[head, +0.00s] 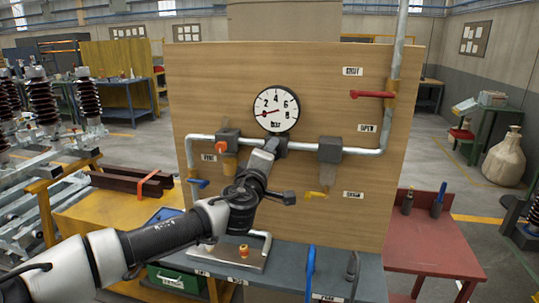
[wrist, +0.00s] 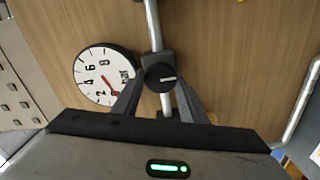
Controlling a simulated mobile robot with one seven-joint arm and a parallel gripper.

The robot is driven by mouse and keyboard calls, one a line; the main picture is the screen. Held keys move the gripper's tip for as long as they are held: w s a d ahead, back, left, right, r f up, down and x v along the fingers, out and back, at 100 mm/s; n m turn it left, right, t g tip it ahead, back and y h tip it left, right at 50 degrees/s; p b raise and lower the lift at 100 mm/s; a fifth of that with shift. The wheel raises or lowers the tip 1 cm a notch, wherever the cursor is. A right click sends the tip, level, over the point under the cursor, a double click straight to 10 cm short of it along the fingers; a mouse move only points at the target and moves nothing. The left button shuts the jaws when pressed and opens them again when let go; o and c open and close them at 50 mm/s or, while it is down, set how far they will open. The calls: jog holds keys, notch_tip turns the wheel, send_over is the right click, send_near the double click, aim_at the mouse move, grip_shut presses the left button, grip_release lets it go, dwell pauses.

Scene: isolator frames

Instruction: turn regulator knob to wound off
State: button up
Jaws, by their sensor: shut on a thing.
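The regulator knob (wrist: 160,77) is a round dark knob with a pale line mark, on a dark block in the silver pipe. My gripper (wrist: 160,103) has its two fingers on either side of the knob and is shut on it. In the head view my gripper (head: 267,149) reaches the regulator (head: 281,143) just below the gauge and hides most of the knob. The round white pressure gauge (head: 276,109) has a red needle pointing low, below the 2. The gauge also shows in the wrist view (wrist: 97,75), turned sideways.
The wooden panel (head: 215,80) carries a red lever (head: 371,94) at upper right, a yellow lever (head: 317,194), a blue lever (head: 198,183) and a red-orange knob (head: 221,148) at left. A grey bench shelf (head: 275,262) with tools lies below.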

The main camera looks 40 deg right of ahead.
jog(key=o, duration=1)
jog(key=shift+a, duration=0.1)
jog(key=b+v, duration=0.8)
jog(key=v, duration=0.9)
jog(key=shift+s+b, duration=0.25)
jog(key=shift+b, duration=0.1)
